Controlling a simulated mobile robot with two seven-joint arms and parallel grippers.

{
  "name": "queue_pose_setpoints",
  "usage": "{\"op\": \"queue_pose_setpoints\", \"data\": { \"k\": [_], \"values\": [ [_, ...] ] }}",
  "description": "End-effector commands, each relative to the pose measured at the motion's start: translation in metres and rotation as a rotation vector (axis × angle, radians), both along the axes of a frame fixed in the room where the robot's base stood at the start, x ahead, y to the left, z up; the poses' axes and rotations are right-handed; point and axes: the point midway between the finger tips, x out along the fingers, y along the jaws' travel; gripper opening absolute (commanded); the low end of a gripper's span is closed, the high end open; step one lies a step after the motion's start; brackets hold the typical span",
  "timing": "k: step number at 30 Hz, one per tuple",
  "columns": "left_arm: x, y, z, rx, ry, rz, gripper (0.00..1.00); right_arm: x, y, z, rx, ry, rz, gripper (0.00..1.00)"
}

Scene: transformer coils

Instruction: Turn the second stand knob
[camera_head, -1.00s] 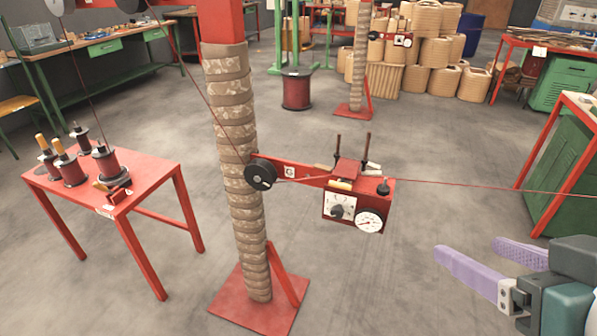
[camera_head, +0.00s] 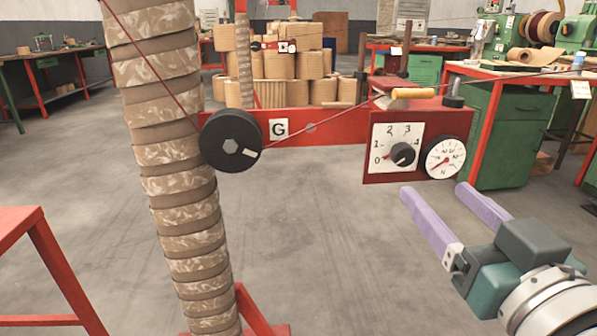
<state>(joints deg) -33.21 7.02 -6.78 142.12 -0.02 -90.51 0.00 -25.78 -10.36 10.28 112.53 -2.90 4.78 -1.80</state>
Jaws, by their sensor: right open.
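The near stand is a wrapped post (camera_head: 180,190) with a red arm (camera_head: 325,127) marked G. A black pulley (camera_head: 231,140) sits where the arm meets the post. At the arm's right end a red box carries a white dial plate (camera_head: 393,150) numbered 0 to 4, with a black knob (camera_head: 403,154) on it. A round gauge (camera_head: 446,158) sits just right of the knob. My right gripper (camera_head: 436,192) is open and empty, below the knob and gauge and apart from them. Its two purple fingers point up and left. My left gripper is not in view.
A second wrapped stand (camera_head: 245,60) with a similar box (camera_head: 287,47) stands far behind, by stacked tan spools (camera_head: 325,75). A red table edge (camera_head: 20,235) is at the left. A green cabinet (camera_head: 505,135) stands at the right. A red wire runs across the near arm.

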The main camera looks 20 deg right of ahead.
Motion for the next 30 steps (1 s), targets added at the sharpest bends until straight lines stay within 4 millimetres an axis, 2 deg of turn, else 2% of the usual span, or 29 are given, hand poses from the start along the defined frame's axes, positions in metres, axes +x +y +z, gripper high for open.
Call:
{"op": "queue_pose_setpoints", "data": {
  "k": [5,12,16,21,29,30],
  "values": [
    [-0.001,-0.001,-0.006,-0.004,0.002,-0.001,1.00,0.024,-0.006,0.002,-0.002,-0.007,0.000,0.71],
    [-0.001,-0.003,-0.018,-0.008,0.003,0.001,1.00,0.067,-0.016,0.001,-0.002,-0.005,0.000,0.71],
    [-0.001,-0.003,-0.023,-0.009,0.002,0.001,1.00,0.083,-0.020,0.000,-0.001,-0.003,0.001,0.71],
    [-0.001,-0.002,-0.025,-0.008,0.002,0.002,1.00,0.093,-0.022,0.001,-0.001,0.001,0.001,0.71],
    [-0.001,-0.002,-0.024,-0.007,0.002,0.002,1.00,0.094,-0.022,0.002,0.000,0.001,0.001,0.71],
    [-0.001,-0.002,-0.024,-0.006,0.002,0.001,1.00,0.094,-0.022,0.002,0.000,0.001,0.001,0.67]
  ]
}}
